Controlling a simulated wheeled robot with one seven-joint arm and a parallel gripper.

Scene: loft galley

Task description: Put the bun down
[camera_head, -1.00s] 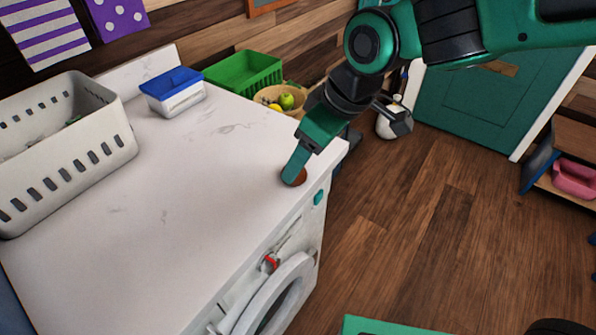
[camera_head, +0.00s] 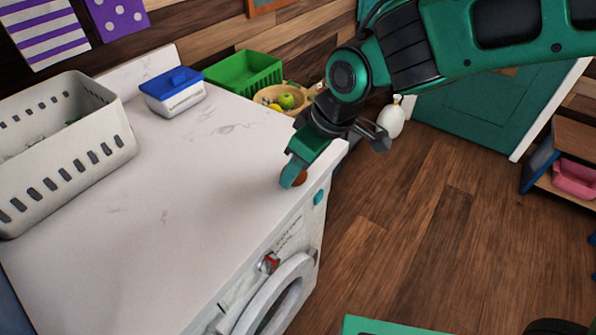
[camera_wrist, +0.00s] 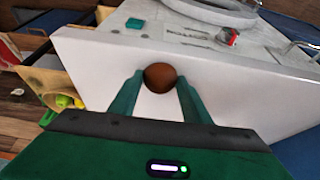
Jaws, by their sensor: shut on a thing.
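The bun (camera_wrist: 160,77) is small, round and brown. In the wrist view it sits between the two green fingers of my gripper (camera_wrist: 160,88), which is shut on it. In the head view my gripper (camera_head: 296,176) points down at the right edge of the white countertop (camera_head: 150,200), with a sliver of the bun (camera_head: 300,177) showing beside the finger. The bun is low over the countertop; I cannot tell whether it touches the surface.
A wicker basket with fruit (camera_head: 268,98), a green crate (camera_head: 243,72) and a blue-lidded tub (camera_head: 175,92) stand at the back. A white laundry basket (camera_head: 60,150) is at the left. The countertop's middle is clear. A front-loading washer (camera_head: 270,290) is below the front edge.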

